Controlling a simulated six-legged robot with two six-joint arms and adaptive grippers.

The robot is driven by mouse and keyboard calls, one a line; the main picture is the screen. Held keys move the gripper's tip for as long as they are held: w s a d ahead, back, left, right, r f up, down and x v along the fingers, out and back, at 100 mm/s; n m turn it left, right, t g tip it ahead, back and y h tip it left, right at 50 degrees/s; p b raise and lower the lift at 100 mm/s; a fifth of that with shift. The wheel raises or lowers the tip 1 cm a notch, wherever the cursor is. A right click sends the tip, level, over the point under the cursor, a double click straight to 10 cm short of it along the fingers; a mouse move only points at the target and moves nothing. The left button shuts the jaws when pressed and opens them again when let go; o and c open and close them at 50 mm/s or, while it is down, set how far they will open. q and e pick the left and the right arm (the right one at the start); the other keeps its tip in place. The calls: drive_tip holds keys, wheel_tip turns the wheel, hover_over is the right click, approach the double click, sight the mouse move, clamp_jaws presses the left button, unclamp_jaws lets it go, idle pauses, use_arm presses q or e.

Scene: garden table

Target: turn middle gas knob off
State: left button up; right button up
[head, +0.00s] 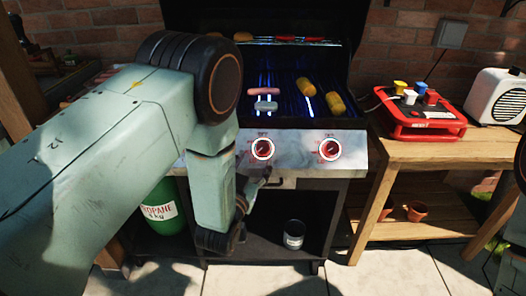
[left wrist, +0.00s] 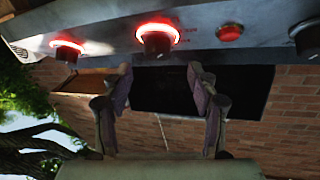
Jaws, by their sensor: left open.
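The middle gas knob (head: 262,149) is on the grill's silver front panel, with a red-lit ring around it. It also shows in the left wrist view (left wrist: 157,40), dark with a bright red ring. The right knob (head: 329,149) is lit red too. Another knob is partly cut off at the edge of the left wrist view (left wrist: 308,36); my arm hides it in the head view. My left gripper (head: 262,178) is just below the middle knob. In the left wrist view its fingers (left wrist: 158,70) are apart and empty, roughly lined up with that knob and not around it.
The grill (head: 285,100) holds corn (head: 335,103) and sausages (head: 265,97) over glowing burners. A red button (left wrist: 230,32) is beside the middle knob. A wooden side table (head: 440,150) on the right carries a red tray (head: 420,118) and a white speaker (head: 495,95). A green propane bottle (head: 165,215) is below left.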

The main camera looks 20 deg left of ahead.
sight(262, 148)
use_arm(q)
drive_tip(key=w+b, duration=0.1)
drive_tip(key=w, duration=0.4)
drive_tip(key=shift+d, duration=0.1)
drive_tip(key=shift+w, duration=0.6)
drive_tip(key=shift+d, duration=0.1)
drive_tip(key=c, duration=1.2)
drive_tip(key=shift+o, duration=0.2)
